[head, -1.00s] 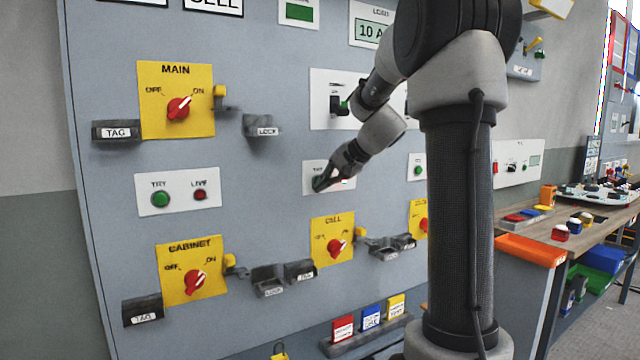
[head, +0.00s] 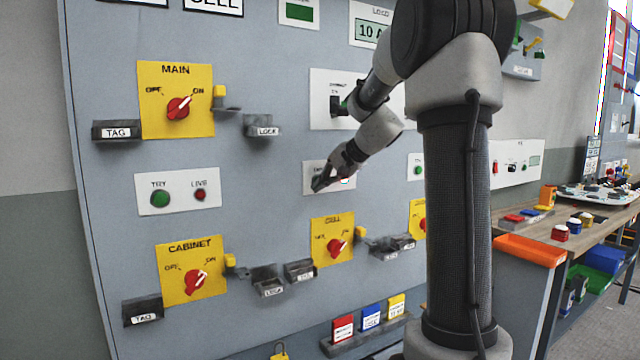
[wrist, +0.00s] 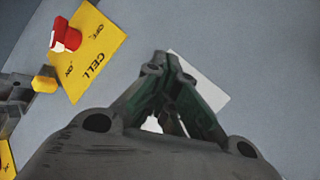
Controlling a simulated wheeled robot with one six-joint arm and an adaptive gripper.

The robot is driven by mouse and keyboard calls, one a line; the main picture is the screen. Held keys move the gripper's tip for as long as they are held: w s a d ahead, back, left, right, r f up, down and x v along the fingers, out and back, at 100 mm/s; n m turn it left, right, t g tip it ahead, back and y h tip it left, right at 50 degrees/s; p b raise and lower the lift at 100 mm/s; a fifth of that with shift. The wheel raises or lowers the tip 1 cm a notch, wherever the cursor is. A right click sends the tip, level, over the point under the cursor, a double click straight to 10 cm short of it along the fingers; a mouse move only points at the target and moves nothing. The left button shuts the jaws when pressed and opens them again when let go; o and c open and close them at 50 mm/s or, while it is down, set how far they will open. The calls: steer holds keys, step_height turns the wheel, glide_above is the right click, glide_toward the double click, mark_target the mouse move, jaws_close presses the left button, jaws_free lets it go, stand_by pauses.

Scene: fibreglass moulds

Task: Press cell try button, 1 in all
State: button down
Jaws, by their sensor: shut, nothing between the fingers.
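The white TRY plate (head: 309,172) above the yellow CELL switch plate (head: 321,246) is mostly covered by my gripper (head: 318,186). Its try button is hidden behind the fingers, and a bit of a red lamp shows at the right. In the wrist view my gripper (wrist: 164,62) is shut and empty, with its tips over the edge of the white plate (wrist: 212,82). I cannot tell whether the fingertips touch the button. The CELL switch has a red knob (head: 337,248), seen also in the wrist view (wrist: 66,36).
Left of it is another plate with a green TRY button (head: 160,199) and red LIVE lamp (head: 200,195). MAIN (head: 178,75) and CABINET (head: 178,292) switches are on the left. Grey lock and tag holders (head: 270,287) stick out of the board. A workbench (head: 602,228) stands at the right.

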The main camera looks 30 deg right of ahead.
steer(key=shift+s, duration=0.85)
steer(key=shift+s, duration=0.1)
steer(key=shift+s+d, duration=0.1)
steer(key=shift+s, duration=2.3)
steer(key=s+a+f+n+g+h, duration=0.1)
steer(key=s+a+f+n, duration=0.1)
steer(key=s, duration=0.7)
steer(key=s+a+f+n+g+h, duration=0.1)
steer(key=s+n, duration=0.4)
steer(key=s, duration=0.5)
steer(key=s+a+f+n+g+h, duration=0.2)
steer(key=s+f, duration=0.3)
steer(key=s, duration=0.4)
steer(key=shift+s+a+n, duration=0.35)
steer(key=shift+a+n, duration=0.25)
steer(key=shift+n, duration=0.2)
